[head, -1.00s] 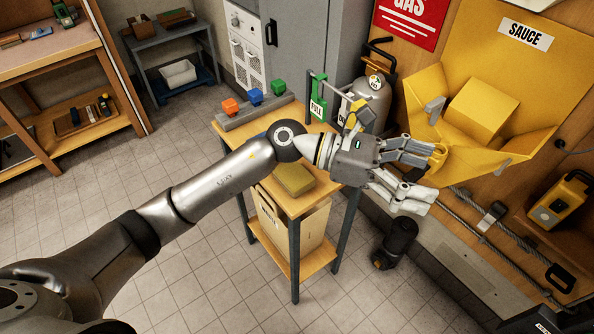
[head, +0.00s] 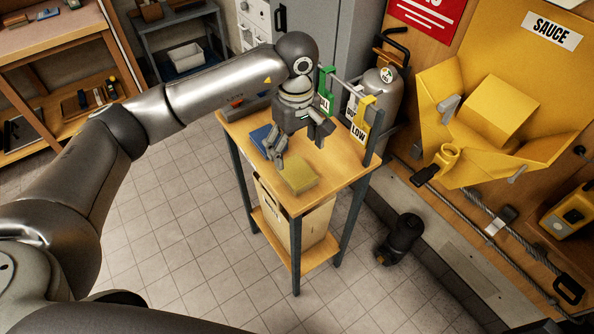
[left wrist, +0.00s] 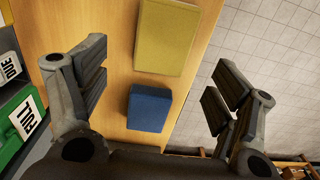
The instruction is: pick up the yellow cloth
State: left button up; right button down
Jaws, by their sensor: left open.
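The yellow cloth (head: 299,178) is a folded flat block lying on the small wooden table (head: 330,163), towards its front. It also shows in the left wrist view (left wrist: 167,37) at the top middle, beyond the fingertips. My left gripper (head: 297,143) is above the table, pointing down, behind the cloth and apart from it. In the left wrist view its two fingers (left wrist: 160,90) are spread wide with nothing between them in grip. A blue cloth or block (left wrist: 149,108) lies on the table between the fingers' outlines, and partly shows in the head view (head: 262,138). My right gripper is not in view.
Green and yellow tags (head: 358,126) hang on a rail at the table's back right. A grey gas cylinder (head: 382,92) stands behind. A box (head: 290,222) sits on the lower shelf. A yellow sauce bin (head: 500,110) is on the right wall. Floor in front is clear.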

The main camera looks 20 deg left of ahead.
aim_at(296, 170)
pick_arm(q)
jog(key=shift+f, duration=0.9)
jog(key=f, duration=0.1)
jog(key=f+p, duration=0.1)
jog(key=f, duration=0.2)
jog(key=shift+s+d+f+p, duration=0.2)
jog(key=shift+s+f+p, duration=0.1)
jog(key=shift+s, duration=0.1)
jog(key=shift+f, duration=0.35)
jog(key=shift+c, duration=0.3)
jog(key=c, duration=1)
jog(key=shift+c, duration=0.2)
jog(key=shift+r, duration=0.1)
